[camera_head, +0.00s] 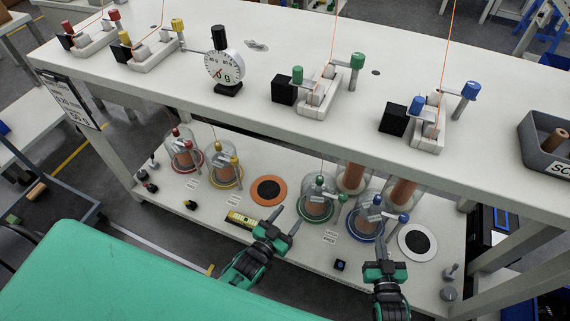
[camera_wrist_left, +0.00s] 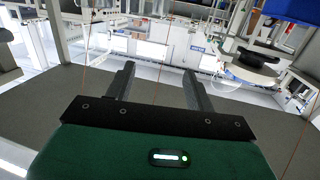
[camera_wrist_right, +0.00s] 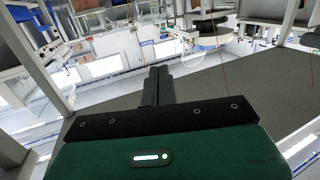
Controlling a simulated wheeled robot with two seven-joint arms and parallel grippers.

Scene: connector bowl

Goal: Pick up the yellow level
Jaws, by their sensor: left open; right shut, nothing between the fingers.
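The yellow level (camera_head: 242,219) is a small flat yellow piece with dark marks, lying on the lower white shelf near its front edge in the head view. My left gripper (camera_head: 285,220) is open and empty, just right of the level, with its forearm passing in front of the shelf edge. The left gripper's spread fingers also show in the left wrist view (camera_wrist_left: 157,82). My right gripper (camera_head: 386,246) is shut and empty, further right over the front of the lower shelf. Its closed fingers show in the right wrist view (camera_wrist_right: 157,75). I cannot make out the level in either wrist view.
Behind the level stand glass domes with a red base (camera_head: 186,165), yellow base (camera_head: 226,184), green base (camera_head: 317,213) and blue base (camera_head: 367,233). The upper tabletop (camera_head: 300,45) overhangs the shelf's rear.

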